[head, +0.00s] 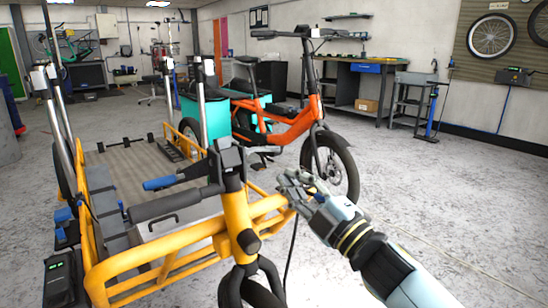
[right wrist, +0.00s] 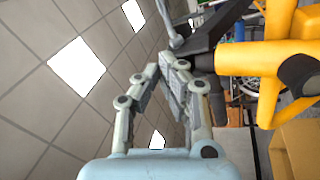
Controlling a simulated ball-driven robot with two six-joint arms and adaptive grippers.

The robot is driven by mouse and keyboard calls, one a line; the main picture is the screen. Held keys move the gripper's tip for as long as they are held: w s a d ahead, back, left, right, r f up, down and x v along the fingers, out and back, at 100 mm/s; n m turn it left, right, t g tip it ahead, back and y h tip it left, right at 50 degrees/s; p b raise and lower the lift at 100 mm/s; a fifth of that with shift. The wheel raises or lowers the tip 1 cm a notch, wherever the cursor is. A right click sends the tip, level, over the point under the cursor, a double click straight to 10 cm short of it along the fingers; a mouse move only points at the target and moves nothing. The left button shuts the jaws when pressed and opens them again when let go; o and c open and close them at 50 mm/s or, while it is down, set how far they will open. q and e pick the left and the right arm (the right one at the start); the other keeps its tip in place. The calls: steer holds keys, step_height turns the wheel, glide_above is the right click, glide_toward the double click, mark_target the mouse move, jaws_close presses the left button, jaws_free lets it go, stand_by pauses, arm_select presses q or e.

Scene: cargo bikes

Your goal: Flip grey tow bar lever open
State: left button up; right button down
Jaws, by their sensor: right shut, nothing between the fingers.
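The yellow tow bar (head: 236,208) of the cargo bike rises in the front middle of the head view, with a dark clamp head on top. I cannot clearly pick out the grey lever in the head view. In the right wrist view, a thin grey bar with a rounded end (right wrist: 173,28), which looks like the lever, sits beside a dark bracket, just beyond my fingertips. My right gripper (head: 284,181) is shut and empty, to the right of the tow bar. It also shows in the right wrist view (right wrist: 160,68). Contact cannot be told. My left gripper is out of view.
The yellow cargo frame (head: 165,262) and its flat bed (head: 130,160) fill the left. A black grip (head: 175,205) sticks out left from the bar. An orange bike (head: 290,125) stands behind. The floor on the right is clear up to the workbench (head: 355,88).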

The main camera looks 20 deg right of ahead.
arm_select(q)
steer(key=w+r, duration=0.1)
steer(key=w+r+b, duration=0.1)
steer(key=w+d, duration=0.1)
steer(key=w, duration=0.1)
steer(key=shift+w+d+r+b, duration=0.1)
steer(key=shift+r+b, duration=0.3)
arm_select(e)
steer(key=w+r, duration=0.1)
steer(key=w, duration=0.8)
steer(key=shift+w+a+r, duration=0.25)
steer(key=shift+a+r, duration=0.1)
steer(key=shift+a, duration=0.05)
